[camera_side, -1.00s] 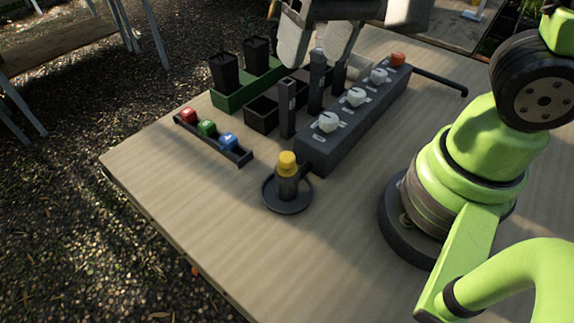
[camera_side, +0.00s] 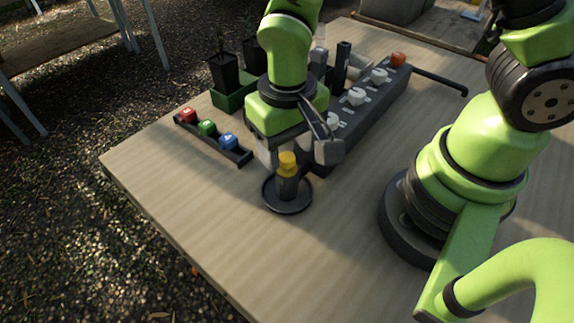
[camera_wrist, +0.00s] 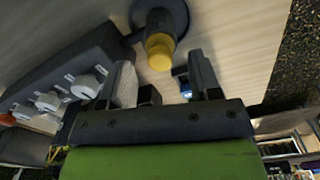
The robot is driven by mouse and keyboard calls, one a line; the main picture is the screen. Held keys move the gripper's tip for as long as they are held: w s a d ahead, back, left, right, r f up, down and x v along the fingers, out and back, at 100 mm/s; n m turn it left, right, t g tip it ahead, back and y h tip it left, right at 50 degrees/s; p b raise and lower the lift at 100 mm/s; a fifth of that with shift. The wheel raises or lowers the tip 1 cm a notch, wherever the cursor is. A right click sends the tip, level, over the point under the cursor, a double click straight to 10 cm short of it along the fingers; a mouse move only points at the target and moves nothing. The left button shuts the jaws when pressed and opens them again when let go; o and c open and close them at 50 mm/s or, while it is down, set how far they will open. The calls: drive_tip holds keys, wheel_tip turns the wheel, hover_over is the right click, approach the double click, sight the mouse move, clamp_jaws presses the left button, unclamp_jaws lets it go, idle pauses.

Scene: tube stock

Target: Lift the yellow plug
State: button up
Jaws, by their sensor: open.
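The yellow plug (camera_side: 287,164) sits upright in the top of a dark post that stands on a round dark dish (camera_side: 289,206). My gripper (camera_side: 296,150) is open just behind and above the plug in the side view, with one finger at its left and one at its right. In the wrist view the plug (camera_wrist: 160,50) shows just beyond the fingertips of my gripper (camera_wrist: 163,72), near the middle between them. No contact shows, and nothing is held.
A grey block with white knobs (camera_side: 357,96) and an orange button (camera_side: 397,60) stands right of the plug. The table front is clear.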

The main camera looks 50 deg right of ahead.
sight(287, 166)
drive_tip(key=shift+f, duration=1.5)
drive_tip(key=shift+c, duration=0.2)
drive_tip(key=c, duration=0.9)
drive_tip(key=shift+o, duration=0.2)
drive_tip(key=shift+r, duration=0.1)
